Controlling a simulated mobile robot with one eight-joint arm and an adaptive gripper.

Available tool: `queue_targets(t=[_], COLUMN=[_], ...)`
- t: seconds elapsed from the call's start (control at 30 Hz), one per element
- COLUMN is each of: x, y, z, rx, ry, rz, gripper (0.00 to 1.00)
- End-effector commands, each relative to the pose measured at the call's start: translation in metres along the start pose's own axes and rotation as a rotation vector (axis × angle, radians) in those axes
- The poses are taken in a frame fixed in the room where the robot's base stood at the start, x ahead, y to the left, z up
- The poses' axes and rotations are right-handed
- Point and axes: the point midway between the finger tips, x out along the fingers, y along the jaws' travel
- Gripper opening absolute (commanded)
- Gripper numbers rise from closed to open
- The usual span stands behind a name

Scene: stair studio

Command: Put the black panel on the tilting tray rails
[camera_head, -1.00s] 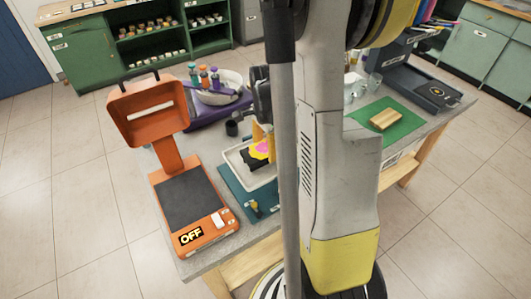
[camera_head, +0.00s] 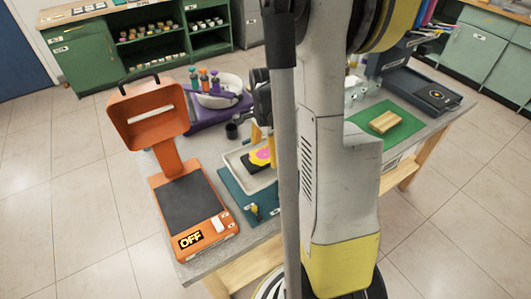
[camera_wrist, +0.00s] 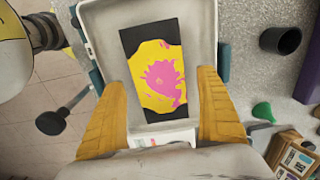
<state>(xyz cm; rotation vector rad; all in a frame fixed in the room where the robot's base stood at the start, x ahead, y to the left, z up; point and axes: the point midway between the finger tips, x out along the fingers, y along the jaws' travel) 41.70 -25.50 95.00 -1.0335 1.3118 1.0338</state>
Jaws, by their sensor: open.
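The black panel (camera_wrist: 148,38) is a flat rectangle with a large yellow patch and a pink splash across its middle. It lies in a shallow white tray (camera_wrist: 204,28), and it also shows in the head view (camera_head: 262,156). My gripper (camera_wrist: 161,82) is open in the wrist view. Its two yellow fingers stand apart on the left and right of the panel, with nothing visibly held between them. Teal parts show beside the tray walls. I cannot clearly make out the tilting rails. In the head view my arm hides part of the tray.
An orange device (camera_head: 190,205) marked OFF stands left of the tray. A dark cup (camera_wrist: 280,38) and a green piece (camera_wrist: 261,111) lie to the tray's right in the wrist view. A green mat (camera_head: 397,112) holds a wooden block (camera_head: 385,122).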

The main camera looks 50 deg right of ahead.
Motion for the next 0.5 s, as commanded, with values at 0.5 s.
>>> queue_targets(t=[0.5], x=[-0.102], y=[0.000], z=[0.000], rx=[0.000], ry=[0.000], rz=[0.000], gripper=[0.85])
